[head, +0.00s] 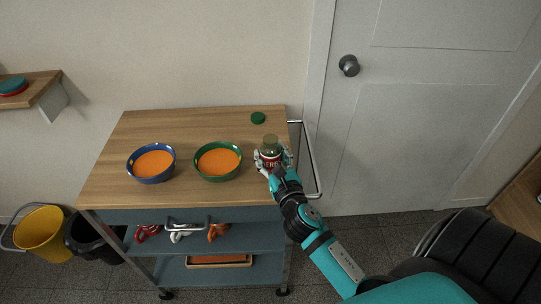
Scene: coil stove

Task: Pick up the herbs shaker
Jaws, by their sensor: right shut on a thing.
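The herbs shaker (270,149) is a small jar with a greenish top and a red label with partly hidden lettering. It is upright at the right side of the wooden cart top (210,118). My right gripper (272,161) is shut on the shaker, its fingers on either side of the jar. I cannot tell whether the shaker's base touches the cart top. My left gripper is not in the head view.
A green bowl (218,176) and a blue bowl (147,178), both with orange contents, stand left of the shaker. A small green lid (258,118) lies behind it. A metal handle rail (313,165) runs along the cart's right end. A door (420,110) stands behind.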

